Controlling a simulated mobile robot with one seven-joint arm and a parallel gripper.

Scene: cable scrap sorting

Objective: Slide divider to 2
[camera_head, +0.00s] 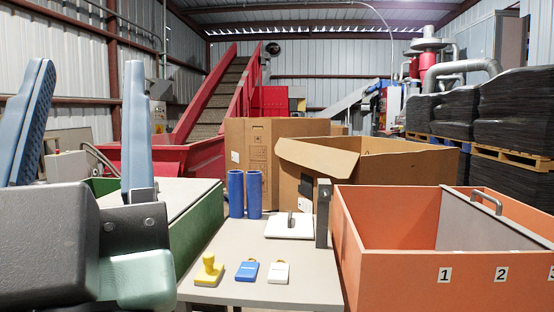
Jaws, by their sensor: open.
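The divider (480,228) is a grey upright panel with a curved grey handle (487,200) on its top edge. It stands inside an orange bin (400,282), running from the far wall towards the near right. The bin's front wall carries number labels 1 (444,275), 2 (501,273) and a partly cut-off 3 (551,273). The divider's near end meets the front wall close to the 3, by the picture's right edge. My gripper (88,70) is at the far left, its two blue fingers pointing up, open and empty, well apart from the divider.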

